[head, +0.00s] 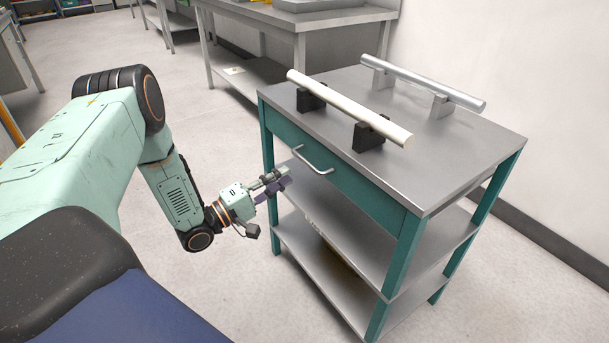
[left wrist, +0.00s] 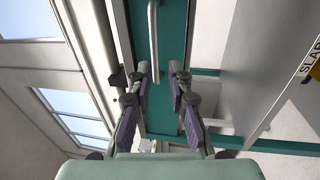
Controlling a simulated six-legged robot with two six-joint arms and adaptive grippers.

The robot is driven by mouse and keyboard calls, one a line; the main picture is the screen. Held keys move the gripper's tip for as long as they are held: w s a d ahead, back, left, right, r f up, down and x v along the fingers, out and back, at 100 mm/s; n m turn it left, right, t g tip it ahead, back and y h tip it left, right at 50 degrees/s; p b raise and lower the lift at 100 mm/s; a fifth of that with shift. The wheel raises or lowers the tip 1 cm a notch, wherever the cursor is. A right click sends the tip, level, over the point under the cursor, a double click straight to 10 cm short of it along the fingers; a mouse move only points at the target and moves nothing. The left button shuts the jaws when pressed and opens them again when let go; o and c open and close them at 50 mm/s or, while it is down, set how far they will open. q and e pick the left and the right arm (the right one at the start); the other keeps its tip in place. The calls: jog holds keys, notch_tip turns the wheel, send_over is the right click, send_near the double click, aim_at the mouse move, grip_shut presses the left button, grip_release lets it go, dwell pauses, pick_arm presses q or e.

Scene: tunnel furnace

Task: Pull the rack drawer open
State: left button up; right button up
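The rack (head: 470,150) is a teal-framed cart with a grey metal top and open shelves below. Its teal drawer front (head: 365,190) sits flush under the top, so the drawer is closed. A silver bar handle (head: 312,160) is on the drawer front. My left gripper (head: 287,174) is just outside the drawer, slightly left of and below the handle, apart from it. In the left wrist view the fingers (left wrist: 160,70) are open with a gap between them, and the handle (left wrist: 153,42) lies beyond the fingertips, nearer the left finger. My right gripper is not seen.
A white cylinder (head: 345,107) rests on black blocks and a silver cylinder (head: 425,80) on grey blocks, both on the rack's top. A metal workbench (head: 300,20) stands behind. The floor (head: 230,110) left of the rack is clear.

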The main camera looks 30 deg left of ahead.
aim_at(304, 162)
pick_arm(q)
jog(key=x, duration=0.2)
jog(key=b+x, duration=0.1)
jog(key=x, duration=0.2)
jog(key=b+x, duration=0.1)
jog(key=x, duration=0.1)
jog(key=shift+d+r, duration=0.3)
jog(key=shift+r, duration=0.1)
jog(key=shift+w, duration=0.15)
jog(key=shift+a, duration=0.1)
jog(key=shift+c, duration=0.7)
grip_shut()
jog(key=shift+r, duration=0.1)
